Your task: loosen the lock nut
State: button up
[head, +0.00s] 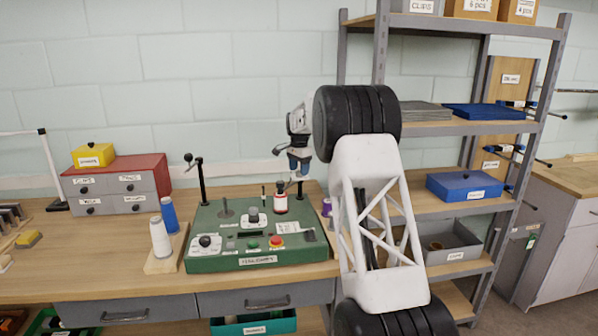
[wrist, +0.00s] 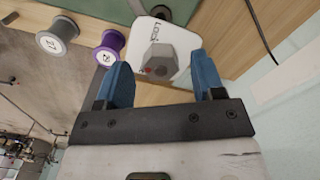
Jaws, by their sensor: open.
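The lock nut (wrist: 160,57) is a grey hexagonal nut on a white plate (wrist: 183,42) lettered "Lock", in the upper middle of the wrist view. My gripper (wrist: 163,66) is open, its two blue fingers apart. In that view the nut appears in the gap between the fingertips; I cannot tell how far beyond them it lies. No contact is visible. In the head view my gripper (head: 298,170) points down above the right part of the green control panel (head: 225,262). I cannot make out the nut there.
On the wooden bench (head: 120,268), a black post (head: 202,182) and a red-topped drawer box (head: 118,185) stand left. A shelf rack (head: 455,125) stands right.

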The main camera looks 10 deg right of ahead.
jog(key=shift+f, duration=0.55)
jog(key=shift+c, duration=0.3)
jog(key=c, duration=0.9)
jog(key=shift+o, duration=0.2)
jog(key=shift+n, duration=0.5)
jog(key=n, duration=0.4)
jog(key=shift+s+d, duration=0.1)
jog(key=shift+n, duration=2)
